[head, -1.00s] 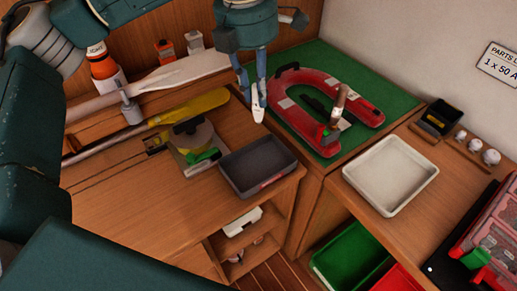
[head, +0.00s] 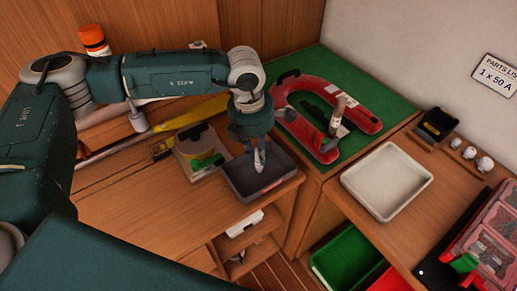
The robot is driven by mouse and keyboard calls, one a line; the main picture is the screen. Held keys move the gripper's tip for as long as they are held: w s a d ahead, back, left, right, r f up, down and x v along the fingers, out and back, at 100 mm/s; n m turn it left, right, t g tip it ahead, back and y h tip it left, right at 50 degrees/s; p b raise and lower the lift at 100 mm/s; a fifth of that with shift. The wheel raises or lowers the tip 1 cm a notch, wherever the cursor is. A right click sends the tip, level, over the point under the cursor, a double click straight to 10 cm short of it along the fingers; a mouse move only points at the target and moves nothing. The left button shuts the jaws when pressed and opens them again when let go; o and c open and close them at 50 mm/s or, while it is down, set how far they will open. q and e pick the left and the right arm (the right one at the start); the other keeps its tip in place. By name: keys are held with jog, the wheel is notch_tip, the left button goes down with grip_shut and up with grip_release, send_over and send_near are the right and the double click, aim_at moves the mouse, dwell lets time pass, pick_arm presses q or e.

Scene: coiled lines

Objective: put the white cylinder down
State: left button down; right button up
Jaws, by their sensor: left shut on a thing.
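My left gripper (head: 257,158) points down over the dark grey tray (head: 237,190) on the wooden bench. It is shut on the white cylinder (head: 257,161), of which only a small pale part shows between the fingers. The cylinder looks upright. I cannot tell whether its lower end touches the tray floor or hangs just above it. My right gripper is not in view.
Left of the tray is a board with a round beige piece and a green part (head: 207,160). A red horseshoe-shaped piece (head: 362,118) lies on a green mat (head: 385,88) behind. An empty white tray (head: 387,181) stands to the right.

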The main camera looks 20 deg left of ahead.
pick_arm(q)
jog(key=shift+f+b, duration=0.2)
jog(key=shift+b, duration=0.1)
jog(key=c, duration=1.6)
grip_release()
jog(key=shift+o, duration=0.2)
jog(key=shift+r+p, duration=0.25)
jog(key=shift+p, duration=0.05)
jog(key=shift+r, duration=0.2)
notch_tip(320, 180, up, 12)
jog(key=s+b, duration=0.1)
jog(key=b, duration=0.3)
jog(key=shift+a+f, duration=0.25)
jog(key=shift+a, duration=0.2)
